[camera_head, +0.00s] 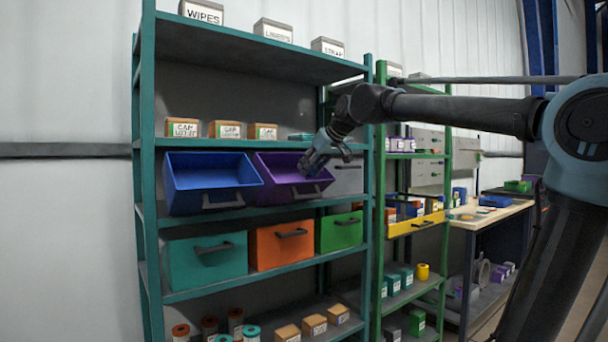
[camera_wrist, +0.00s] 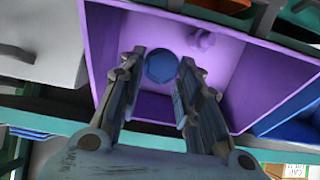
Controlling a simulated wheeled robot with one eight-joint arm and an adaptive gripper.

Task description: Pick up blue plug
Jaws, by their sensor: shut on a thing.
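The blue plug (camera_wrist: 160,67), a rounded blue piece, sits between my fingertips in the wrist view. My gripper (camera_wrist: 159,72) is shut on it, with a finger on each side. The gripper is over the purple bin (camera_wrist: 245,85), whose floor and walls show around it. In the head view my gripper (camera_head: 312,168) reaches down at the purple bin (camera_head: 268,172) on the teal shelf. The plug cannot be made out in the head view. I cannot tell whether the plug touches the bin.
A small purple piece (camera_wrist: 203,40) lies in the bin beside the plug. An open blue bin (camera_head: 205,180) stands left of the purple one, a grey drawer (camera_head: 346,180) to the right. Shelf boards run above and below. A green rack (camera_head: 380,220) stands close on the right.

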